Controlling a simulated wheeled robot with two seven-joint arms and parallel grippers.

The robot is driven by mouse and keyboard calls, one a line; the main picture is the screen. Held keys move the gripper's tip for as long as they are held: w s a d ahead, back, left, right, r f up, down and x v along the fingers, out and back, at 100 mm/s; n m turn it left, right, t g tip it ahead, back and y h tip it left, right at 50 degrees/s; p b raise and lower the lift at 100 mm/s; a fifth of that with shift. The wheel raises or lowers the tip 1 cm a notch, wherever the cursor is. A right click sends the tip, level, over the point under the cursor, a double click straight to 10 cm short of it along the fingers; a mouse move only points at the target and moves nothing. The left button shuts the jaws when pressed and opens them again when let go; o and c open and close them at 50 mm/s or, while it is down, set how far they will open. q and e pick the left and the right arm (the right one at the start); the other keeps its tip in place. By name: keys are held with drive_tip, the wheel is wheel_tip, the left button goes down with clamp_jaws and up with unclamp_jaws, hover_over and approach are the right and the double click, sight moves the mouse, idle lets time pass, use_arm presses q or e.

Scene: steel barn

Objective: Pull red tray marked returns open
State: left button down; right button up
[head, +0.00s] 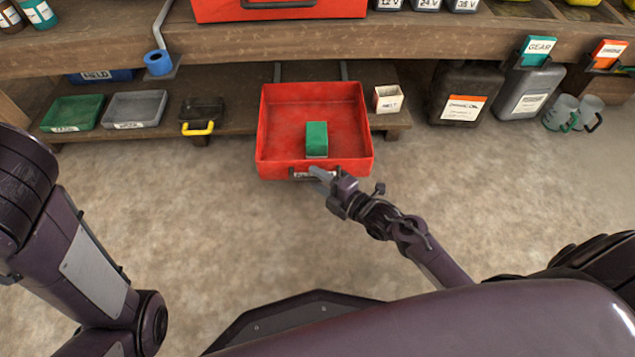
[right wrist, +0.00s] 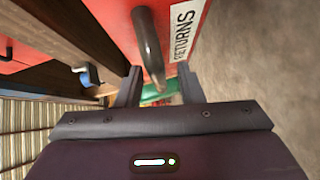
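The red tray (head: 268,128) hangs under the bench, drawn well out on its rails toward me, with a green box (head: 317,138) inside. Its front carries a dark handle and a white label, which reads RETURNS (right wrist: 183,32) in the right wrist view. My right gripper (head: 318,173) is at the tray's front, by the handle. In the right wrist view its two fingers (right wrist: 160,88) stand apart, and the dark handle (right wrist: 148,45) reaches between them with gaps at its sides. My left arm shows at the left edge; its gripper is out of view.
A low shelf behind holds a green tray (head: 72,114), a grey tray (head: 134,109), a dark tray with a yellow handle (head: 203,116) and a white box (head: 387,99). Dark canisters (head: 465,95) and mugs stand at right. The floor before the tray is clear.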

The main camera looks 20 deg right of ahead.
drive_tip(key=shift+w+a, duration=0.2)
drive_tip(key=shift+w, duration=0.05)
clamp_jaws()
drive_tip(key=shift+s, duration=0.1)
